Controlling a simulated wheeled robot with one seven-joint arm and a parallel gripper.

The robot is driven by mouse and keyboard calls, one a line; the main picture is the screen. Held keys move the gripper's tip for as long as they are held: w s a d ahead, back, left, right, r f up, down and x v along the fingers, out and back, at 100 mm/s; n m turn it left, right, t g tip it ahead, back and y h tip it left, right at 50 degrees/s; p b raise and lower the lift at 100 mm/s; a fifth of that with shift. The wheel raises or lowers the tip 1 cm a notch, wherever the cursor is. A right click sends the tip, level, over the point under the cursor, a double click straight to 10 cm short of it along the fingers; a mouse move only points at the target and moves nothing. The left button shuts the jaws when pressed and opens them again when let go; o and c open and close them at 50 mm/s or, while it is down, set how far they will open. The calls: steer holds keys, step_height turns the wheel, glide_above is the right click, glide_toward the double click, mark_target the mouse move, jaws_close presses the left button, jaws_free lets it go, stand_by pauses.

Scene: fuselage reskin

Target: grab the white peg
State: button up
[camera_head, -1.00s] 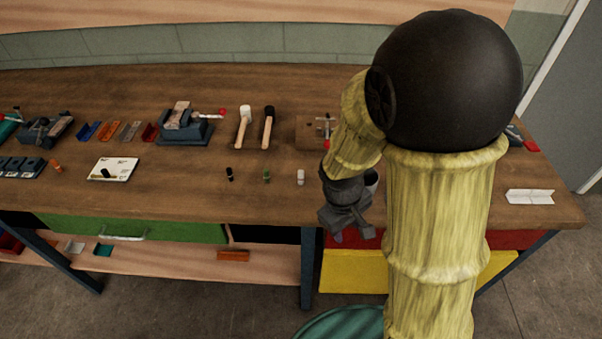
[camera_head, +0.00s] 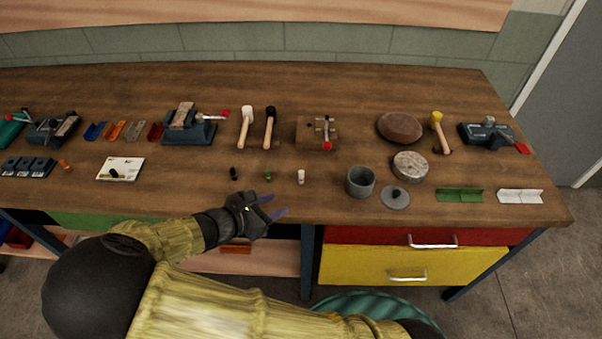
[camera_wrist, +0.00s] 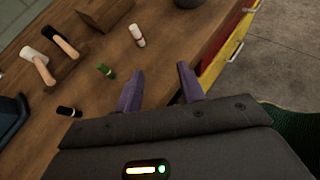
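The white peg (camera_head: 301,177) stands upright on the workbench near its front edge, to the right of a green peg (camera_head: 268,176) and a black peg (camera_head: 234,173). In the wrist view the white peg (camera_wrist: 138,36) is beyond my fingertips and apart from them. My gripper (camera_head: 277,204) is at the bench's front edge, to the left of and nearer than the white peg. In the wrist view its two purple fingers (camera_wrist: 160,80) are spread with nothing between them.
Two mallets (camera_head: 256,128) and a wooden block with a red-tipped clamp (camera_head: 316,131) lie behind the pegs. A grey cup (camera_head: 360,182) stands to the right of the white peg. The yellow drawer (camera_head: 385,266) is below the bench top. Bench surface around the white peg is clear.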

steer(key=a+n+t, duration=0.1)
steer(key=a+r+n+t, duration=0.1)
steer(key=a, duration=0.1)
steer(key=shift+s+r, duration=0.1)
steer(key=shift+r, duration=0.05)
steer(key=p, duration=0.1)
glide_toward(300, 178)
steer(key=shift+y, duration=0.3)
steer(key=x, duration=0.5)
steer(key=shift+d+f, duration=0.1)
steer(key=shift+f, duration=0.2)
steer(key=shift+r+p+x, duration=0.2)
steer(key=shift+p+x, duration=0.1)
steer(key=shift+x, duration=1.05)
steer(key=shift+r+p+x, duration=0.25)
steer(key=shift+p+x, duration=0.05)
steer(key=shift+x, duration=1.05)
steer(key=shift+d, duration=0.1)
